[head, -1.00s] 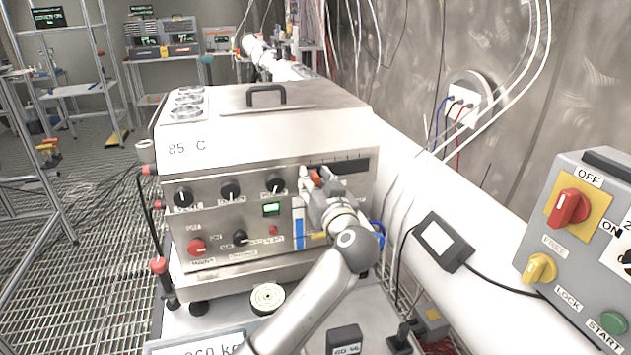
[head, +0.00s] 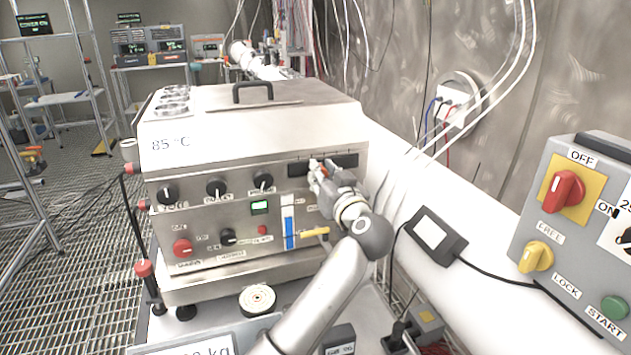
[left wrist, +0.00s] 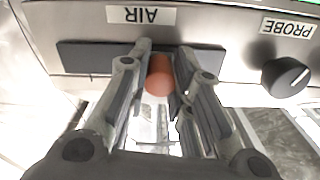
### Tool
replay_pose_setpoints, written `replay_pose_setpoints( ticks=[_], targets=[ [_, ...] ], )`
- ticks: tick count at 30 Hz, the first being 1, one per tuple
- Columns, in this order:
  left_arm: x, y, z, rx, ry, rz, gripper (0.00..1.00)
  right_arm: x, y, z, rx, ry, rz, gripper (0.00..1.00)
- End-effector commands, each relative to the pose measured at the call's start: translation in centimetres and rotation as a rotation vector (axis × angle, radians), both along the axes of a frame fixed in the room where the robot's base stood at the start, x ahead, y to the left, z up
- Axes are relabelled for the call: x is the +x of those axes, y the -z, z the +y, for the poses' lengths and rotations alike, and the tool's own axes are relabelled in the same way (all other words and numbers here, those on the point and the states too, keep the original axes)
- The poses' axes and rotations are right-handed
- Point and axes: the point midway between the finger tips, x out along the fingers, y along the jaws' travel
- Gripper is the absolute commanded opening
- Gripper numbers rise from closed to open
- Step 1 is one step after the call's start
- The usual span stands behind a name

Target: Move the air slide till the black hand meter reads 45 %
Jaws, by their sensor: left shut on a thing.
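The air slide's orange-red knob (left wrist: 158,75) sits in a dark slot (left wrist: 85,57) under the AIR label in the left wrist view, which shows the panel upside down. My left gripper (left wrist: 160,85) is shut on the knob, a finger on each side. In the head view my left gripper (head: 318,172) is at the slot (head: 345,161) on the steel oven's front (head: 210,215), with dark slot showing on both sides. The black hand meter (head: 436,234) lies on the white pipe at the right. Its pale screen shows no readable figure. My right gripper is not in view.
Below the slot are a blue-and-white gauge (head: 289,222) and a yellow lever (head: 315,232), close to my left arm. Black knobs (head: 218,187) line the panel to the left. A grey switch box (head: 580,235) stands at the right.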

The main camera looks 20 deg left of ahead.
Motion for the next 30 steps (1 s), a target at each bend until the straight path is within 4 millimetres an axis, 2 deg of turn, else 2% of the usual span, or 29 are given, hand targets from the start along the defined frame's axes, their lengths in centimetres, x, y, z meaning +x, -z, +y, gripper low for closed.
replay_pose_setpoints(
  ticks=[5,6,11,22,30],
  targets=[
    [0.0,0.0,0.0,0.001,0.001,0.002,0.0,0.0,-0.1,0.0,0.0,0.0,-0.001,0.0],
    [0.0,0.0,0.0,0.001,0.001,0.002,0.24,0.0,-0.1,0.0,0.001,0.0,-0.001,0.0],
    [0.0,0.0,0.0,0.001,0.001,0.002,0.44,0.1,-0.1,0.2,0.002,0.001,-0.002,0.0],
    [-0.4,0.0,-0.3,0.0,0.001,0.002,0.44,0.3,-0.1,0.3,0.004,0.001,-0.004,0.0],
    [-3.8,0.1,-2.7,-0.003,0.003,0.002,0.44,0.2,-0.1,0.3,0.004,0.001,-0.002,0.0]
  ],
)
